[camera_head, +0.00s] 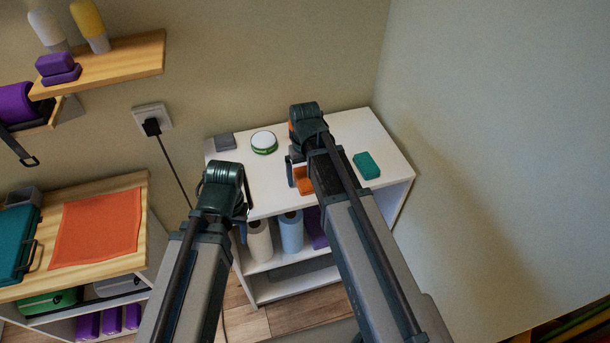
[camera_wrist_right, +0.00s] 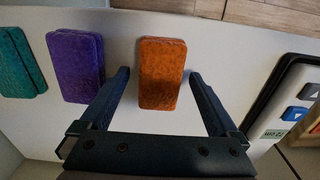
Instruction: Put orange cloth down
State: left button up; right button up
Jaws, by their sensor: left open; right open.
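The orange cloth (camera_head: 305,182), a small folded block, lies on the white shelf unit's top (camera_head: 270,196). My right arm partly hides it in the head view. In the right wrist view the orange cloth (camera_wrist_right: 162,75) lies flat between the spread fingers of my right gripper (camera_wrist_right: 162,95), with a gap on each side. My right gripper (camera_head: 301,172) is open and is not holding it. My left gripper (camera_head: 238,205) is open at the unit's left front edge, with nothing seen in it. A second orange patch (camera_head: 292,129) shows beside my right wrist, mostly hidden.
A purple folded cloth (camera_wrist_right: 75,66) and a teal one (camera_head: 367,165) lie on the same top. A white round item (camera_head: 264,142) and a grey block (camera_head: 225,142) stand at its back. Rolls (camera_head: 291,230) stand below.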

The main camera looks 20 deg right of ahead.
aim_at(305, 177)
jog(key=shift+r, duration=0.1)
notch_tip(305, 177, up, 12)
jog(key=p, duration=1.2)
jog(key=s+a+n+h, duration=0.1)
jog(key=s+a+n, duration=0.2)
jog(key=s+a, duration=0.7)
jog(key=s, duration=0.4)
jog(key=shift+a+r, duration=0.15)
jog(key=shift+a, duration=0.1)
jog(key=shift+s, duration=0.1)
notch_tip(305, 177, down, 2)
jog(key=shift+f+b, duration=0.15)
jog(key=shift+b, duration=0.8)
